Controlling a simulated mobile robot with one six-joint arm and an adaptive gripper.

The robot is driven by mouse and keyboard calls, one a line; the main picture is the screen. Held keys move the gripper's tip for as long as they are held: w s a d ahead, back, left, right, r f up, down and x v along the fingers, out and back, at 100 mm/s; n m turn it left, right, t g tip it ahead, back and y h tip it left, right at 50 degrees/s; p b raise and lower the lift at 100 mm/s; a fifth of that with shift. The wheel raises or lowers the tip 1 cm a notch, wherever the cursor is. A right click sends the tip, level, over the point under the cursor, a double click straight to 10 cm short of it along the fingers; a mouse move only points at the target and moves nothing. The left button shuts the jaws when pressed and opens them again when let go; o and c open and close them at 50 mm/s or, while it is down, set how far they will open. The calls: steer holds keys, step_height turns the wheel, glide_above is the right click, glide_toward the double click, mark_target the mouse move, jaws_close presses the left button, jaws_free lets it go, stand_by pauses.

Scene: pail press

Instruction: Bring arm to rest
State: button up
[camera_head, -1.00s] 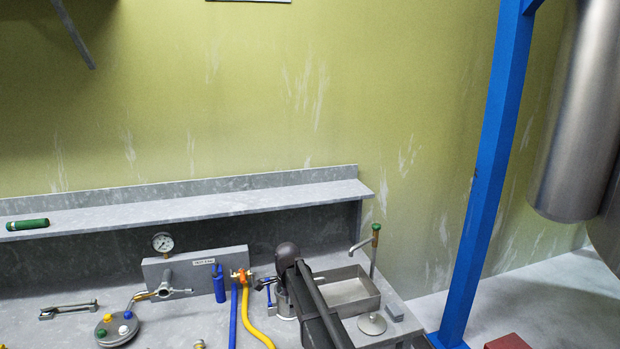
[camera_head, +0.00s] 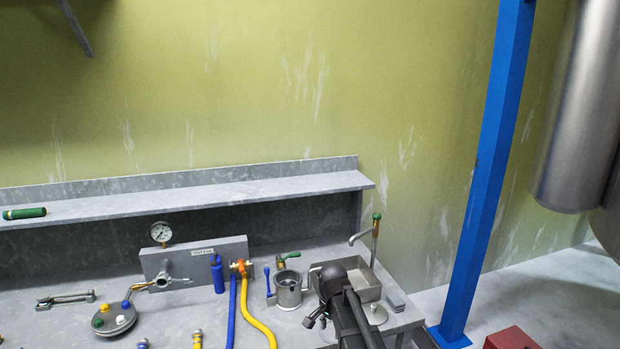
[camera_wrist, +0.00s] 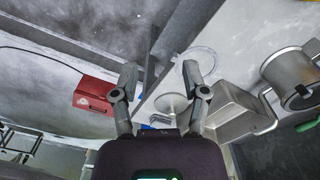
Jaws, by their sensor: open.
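My gripper (camera_wrist: 160,85) is open and empty in the wrist view, its two fingers spread apart. It also shows in the head view (camera_head: 313,321), small and dark, over the right end of the bench, in front of the sink. My arm reaches in from the bottom edge of the head view. A metal pail-like pot (camera_head: 288,290) stands on the bench just left of my gripper, apart from it; it also shows in the wrist view (camera_wrist: 290,75).
A sink (camera_head: 367,287) with a green-knobbed tap (camera_head: 375,230) is beside my arm. A blue hose (camera_head: 233,310) and a yellow hose (camera_head: 254,325) run over the bench. A blue post (camera_head: 490,180) and a red box (camera_head: 512,338) stand at right. A gauge panel (camera_head: 200,262) stands behind.

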steer(key=s+d+f+n+b, duration=0.2)
steer(key=s+d+n, duration=0.2)
steer(key=s, duration=0.3)
steer(key=s+d+f+n+b, duration=0.3)
steer(key=s+d+n, duration=0.1)
steer(key=s+d, duration=0.3)
steer(key=shift+s+f, duration=0.3)
steer(key=shift+s, duration=0.45)
